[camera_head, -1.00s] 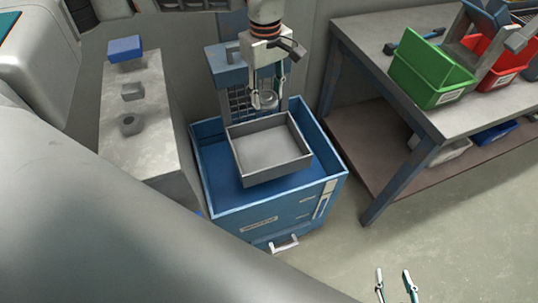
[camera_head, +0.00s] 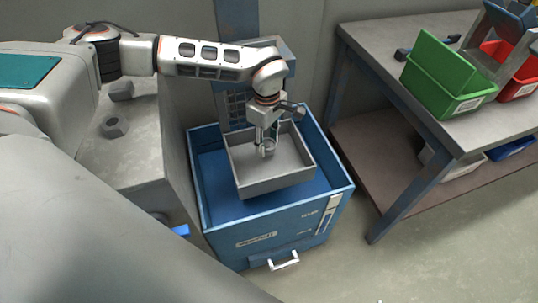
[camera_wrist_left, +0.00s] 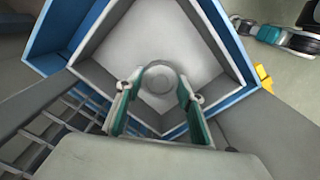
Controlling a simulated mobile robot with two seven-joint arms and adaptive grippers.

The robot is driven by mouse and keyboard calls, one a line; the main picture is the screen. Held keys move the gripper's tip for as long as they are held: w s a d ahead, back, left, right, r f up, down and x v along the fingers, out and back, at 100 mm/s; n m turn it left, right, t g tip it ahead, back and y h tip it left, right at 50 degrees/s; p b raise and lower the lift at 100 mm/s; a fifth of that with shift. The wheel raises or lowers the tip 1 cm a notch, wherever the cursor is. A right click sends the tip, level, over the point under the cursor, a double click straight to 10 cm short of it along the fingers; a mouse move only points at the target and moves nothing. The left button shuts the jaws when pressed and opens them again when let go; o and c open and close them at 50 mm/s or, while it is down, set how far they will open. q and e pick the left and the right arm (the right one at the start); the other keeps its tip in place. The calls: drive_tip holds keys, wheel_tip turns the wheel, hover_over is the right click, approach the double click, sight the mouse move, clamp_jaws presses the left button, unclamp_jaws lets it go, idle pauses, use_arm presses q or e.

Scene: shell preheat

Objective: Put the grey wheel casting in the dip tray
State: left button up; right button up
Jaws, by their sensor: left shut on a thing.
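The grey wheel casting (camera_head: 268,146) is a small round piece between the fingertips of my left gripper (camera_head: 266,150), which is shut on it. Both are over the back part of the dip tray (camera_head: 278,186), a grey open box. In the left wrist view, the casting (camera_wrist_left: 160,77) shows as a disc between the teal-padded fingers (camera_wrist_left: 158,95), with the tray's pale floor behind it. I cannot tell whether it touches the floor. My right gripper is out of view, apart from perhaps a speck at the bottom edge.
The tray sits on a blue cabinet (camera_head: 208,186) with raised edges and a front handle (camera_head: 284,262). A grey bench (camera_head: 142,152) with small grey blocks (camera_head: 115,127) stands left. A workbench (camera_head: 385,50) with green (camera_head: 440,85) and red bins stands right. The right foreground floor is clear.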

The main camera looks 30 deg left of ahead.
sight(268, 162)
use_arm(q)
drive_tip(key=shift+f, duration=0.55)
wheel_tip(268, 162, down, 5)
drive_tip(key=shift+s+f+b, duration=0.1)
drive_tip(key=shift+s+b, duration=0.05)
drive_tip(key=shift+b, duration=0.6)
drive_tip(key=shift+f, duration=0.25)
drive_tip(key=shift+r, duration=0.15)
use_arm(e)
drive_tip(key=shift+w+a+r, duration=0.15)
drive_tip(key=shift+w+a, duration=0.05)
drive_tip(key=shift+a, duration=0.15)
use_arm(q)
drive_tip(key=o, duration=1.2)
drive_tip(key=shift+f, duration=0.2)
drive_tip(key=shift+c, duration=0.2)
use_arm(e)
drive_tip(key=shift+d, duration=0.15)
